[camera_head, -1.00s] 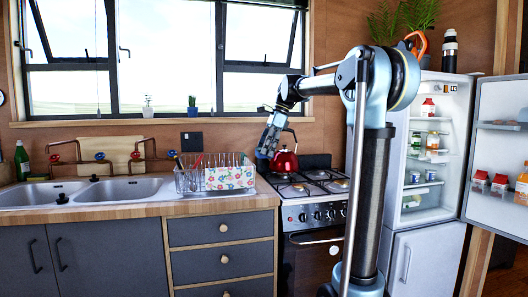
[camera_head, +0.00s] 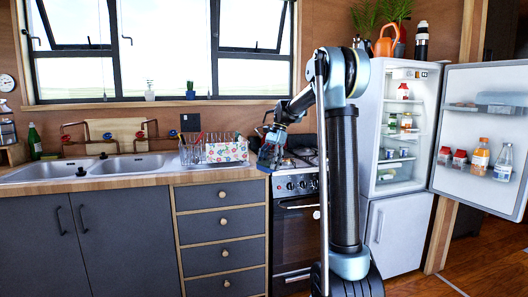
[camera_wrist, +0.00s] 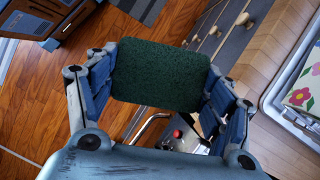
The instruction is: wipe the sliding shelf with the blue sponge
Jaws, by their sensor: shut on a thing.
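My gripper (camera_head: 270,152) hangs in front of the counter edge, between the drawers and the stove. In the wrist view my gripper (camera_wrist: 164,72) is shut on a sponge (camera_wrist: 160,88), whose dark green scouring face shows between the two fingers. In the head view a small blue edge shows at the fingertips, likely the sponge's side. I cannot single out the sliding shelf in these frames. The open fridge (camera_head: 398,75) at the right has several inner shelves.
The fridge door (camera_head: 490,110) stands open to the right. A stove (camera_head: 300,185), a counter with a double sink (camera_head: 90,168) and a dish rack (camera_head: 190,152) line the wall. Wooden floor (camera_head: 440,272) is free at the lower right.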

